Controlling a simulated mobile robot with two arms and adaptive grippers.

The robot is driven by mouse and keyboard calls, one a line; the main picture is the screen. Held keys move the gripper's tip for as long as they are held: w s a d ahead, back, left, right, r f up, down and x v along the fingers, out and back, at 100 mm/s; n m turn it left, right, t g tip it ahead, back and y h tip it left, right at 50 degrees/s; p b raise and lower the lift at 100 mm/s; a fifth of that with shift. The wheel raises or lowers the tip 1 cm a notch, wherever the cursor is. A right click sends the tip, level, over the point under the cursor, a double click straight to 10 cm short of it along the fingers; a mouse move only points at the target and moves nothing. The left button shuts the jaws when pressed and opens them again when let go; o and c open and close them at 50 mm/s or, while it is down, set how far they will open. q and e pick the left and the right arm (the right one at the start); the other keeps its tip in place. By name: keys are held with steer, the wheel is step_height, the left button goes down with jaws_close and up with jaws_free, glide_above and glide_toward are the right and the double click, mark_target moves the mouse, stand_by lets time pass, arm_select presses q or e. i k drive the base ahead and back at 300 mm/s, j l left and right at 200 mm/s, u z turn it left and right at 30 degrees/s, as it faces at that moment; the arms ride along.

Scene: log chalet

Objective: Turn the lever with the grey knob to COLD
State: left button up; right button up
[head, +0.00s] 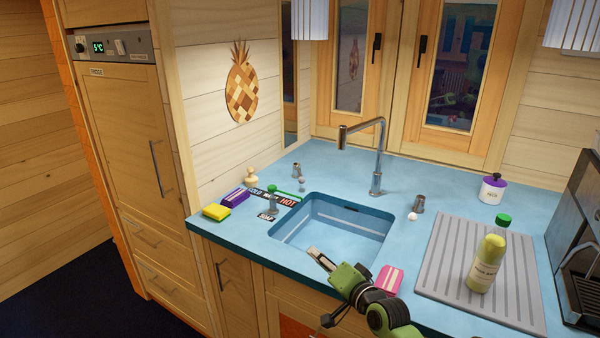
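A small grey knob (301,181) shows behind the sink's left rear corner, just in front of a short metal cylinder (297,169). The lever arm between them is too small to make out. A dark label strip (258,191) lies to its left, with COLD at its left end and HOT in red at its right end. Which word the knob points at I cannot tell. My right gripper (321,286) is open and empty over the counter's front edge, in front of the sink and well apart from the knob. My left gripper is out of view.
A sink (335,225) and tall tap (376,180) fill the middle. A white knob (412,216), pink sponge (389,279), bottle (484,267) and yellow sponge (216,212) are also on the counter.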

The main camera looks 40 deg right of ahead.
mark_target(298, 166)
steer(key=i+l, duration=0.35)
steer(key=l, duration=0.15)
steer(key=i+l, duration=0.3)
steer(key=l, duration=0.15)
steer(key=i+l, duration=0.35)
steer(key=l, duration=0.15)
